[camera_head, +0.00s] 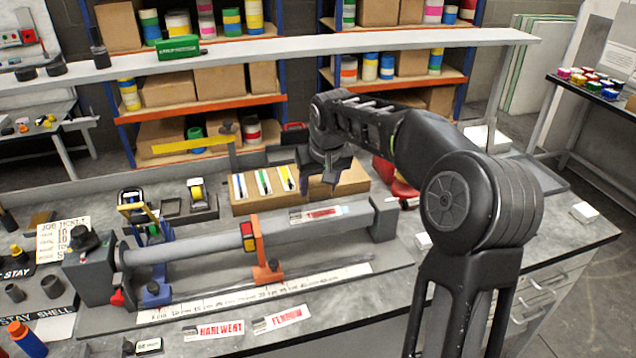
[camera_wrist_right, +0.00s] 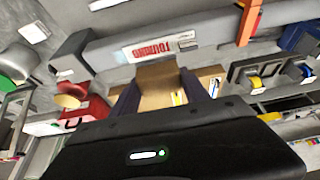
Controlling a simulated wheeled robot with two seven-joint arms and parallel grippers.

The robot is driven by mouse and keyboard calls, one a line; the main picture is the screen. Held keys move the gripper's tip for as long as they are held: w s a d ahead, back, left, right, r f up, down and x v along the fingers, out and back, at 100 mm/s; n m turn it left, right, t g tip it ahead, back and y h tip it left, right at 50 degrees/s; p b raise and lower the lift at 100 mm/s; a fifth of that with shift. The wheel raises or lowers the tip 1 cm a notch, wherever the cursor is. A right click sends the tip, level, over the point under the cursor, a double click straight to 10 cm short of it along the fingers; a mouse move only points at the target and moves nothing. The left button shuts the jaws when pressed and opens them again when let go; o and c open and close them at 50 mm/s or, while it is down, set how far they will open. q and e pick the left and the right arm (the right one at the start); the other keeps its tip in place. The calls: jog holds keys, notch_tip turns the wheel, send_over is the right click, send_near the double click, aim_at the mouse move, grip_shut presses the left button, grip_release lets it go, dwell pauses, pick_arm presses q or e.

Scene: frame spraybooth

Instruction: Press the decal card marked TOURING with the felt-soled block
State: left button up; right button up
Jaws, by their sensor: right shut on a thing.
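The TOURING decal card (camera_head: 318,213), white with red print, lies along the grey tube (camera_head: 215,242) on the bench. In the right wrist view the card (camera_wrist_right: 160,48) appears upside down, beyond the fingertips. My right gripper (camera_head: 322,178) is above and behind the tube, near the card's end of it. In the right wrist view my right gripper (camera_wrist_right: 158,88) is shut on a tan-brown block (camera_wrist_right: 158,72), apart from the card. The block's felt sole cannot be made out, and the block is hard to see in the head view. My left gripper is not in view.
An orange clamp (camera_head: 256,245) spans the tube left of the card. The HARLEWERT card (camera_head: 213,330) and FENROW card (camera_head: 283,319) lie in front, near a long ruler (camera_head: 255,294).

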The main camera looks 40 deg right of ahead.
aim_at(318, 199)
jog(key=shift+f+b, duration=1.4)
jog(key=shift+f, duration=0.8)
jog(key=shift+f+b, duration=0.5)
jog(key=shift+f, duration=0.1)
jog(key=shift+w+r, duration=0.1)
jog(key=shift+w, duration=0.05)
jog(key=shift+w+d, duration=0.1)
jog(key=shift+w, duration=0.1)
jog(key=shift+s, duration=0.1)
jog(key=shift+s+f, duration=0.3)
jog(key=shift+s, duration=0.05)
jog(key=shift+s+a+b, duration=0.2)
jog(key=shift+b, duration=0.1)
